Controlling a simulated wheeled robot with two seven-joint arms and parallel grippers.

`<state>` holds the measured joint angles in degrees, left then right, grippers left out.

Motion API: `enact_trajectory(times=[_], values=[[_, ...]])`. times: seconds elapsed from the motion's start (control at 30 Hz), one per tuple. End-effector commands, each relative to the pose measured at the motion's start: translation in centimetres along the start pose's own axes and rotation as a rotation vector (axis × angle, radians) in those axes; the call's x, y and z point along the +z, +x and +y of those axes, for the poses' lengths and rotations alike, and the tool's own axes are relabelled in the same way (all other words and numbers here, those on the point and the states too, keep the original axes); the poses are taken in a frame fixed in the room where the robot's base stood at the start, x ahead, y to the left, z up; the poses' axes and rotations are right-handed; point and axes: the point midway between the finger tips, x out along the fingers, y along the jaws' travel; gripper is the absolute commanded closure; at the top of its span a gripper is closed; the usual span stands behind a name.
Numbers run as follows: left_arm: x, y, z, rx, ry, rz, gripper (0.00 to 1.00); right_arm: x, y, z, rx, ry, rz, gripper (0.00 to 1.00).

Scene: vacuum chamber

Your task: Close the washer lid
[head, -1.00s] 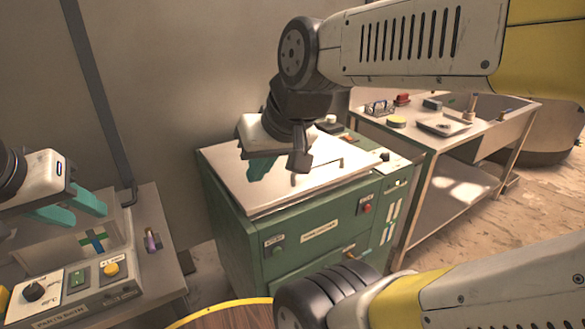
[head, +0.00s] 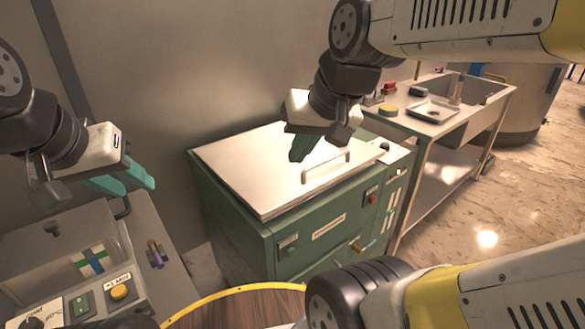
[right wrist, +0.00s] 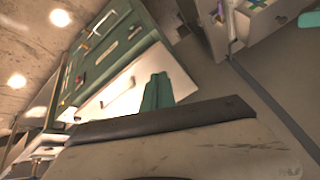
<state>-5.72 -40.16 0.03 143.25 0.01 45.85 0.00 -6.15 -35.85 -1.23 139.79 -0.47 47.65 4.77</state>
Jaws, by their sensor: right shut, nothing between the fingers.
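The washer is a green cabinet (head: 325,233) with a pale metal lid (head: 245,165) on top. The lid lies flat or nearly flat over the cabinet; a small gap at its edge cannot be ruled out. A bar handle (head: 326,168) stands near its front edge. My right gripper (head: 298,155) is shut and empty above the lid, left of the handle; contact with the lid cannot be told. Its teal fingers (right wrist: 157,92) are together in the right wrist view, in front of the lid (right wrist: 125,88). My left gripper (head: 125,181) is open and empty, left of the washer.
A bench (head: 150,225) with a clear-sided box, knob and buttons stands at the left. A metal table with a sink (head: 470,110) and small items stands right of the washer. A round wooden top with a yellow rim (head: 240,290) is at the bottom. Floor is clear at right.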

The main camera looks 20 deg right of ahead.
Motion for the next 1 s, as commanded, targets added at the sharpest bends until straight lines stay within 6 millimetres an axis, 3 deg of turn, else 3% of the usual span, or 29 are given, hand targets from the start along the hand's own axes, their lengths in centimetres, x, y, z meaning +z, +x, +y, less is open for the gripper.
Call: enact_trajectory(times=[0.47,0.8,1.0], values=[[0.0,0.0,0.0,0.0,0.0,-0.001,0.64,-5.9,2.6,2.0,0.068,0.347,-0.17,1.0],[0.0,0.0,0.0,0.0,0.0,-0.001,0.64,-13.0,10.2,6.5,0.343,0.856,-0.346,1.0],[0.0,0.0,0.0,0.0,0.0,-0.001,0.64,-14.9,13.9,8.4,0.504,1.05,-0.369,1.0]])
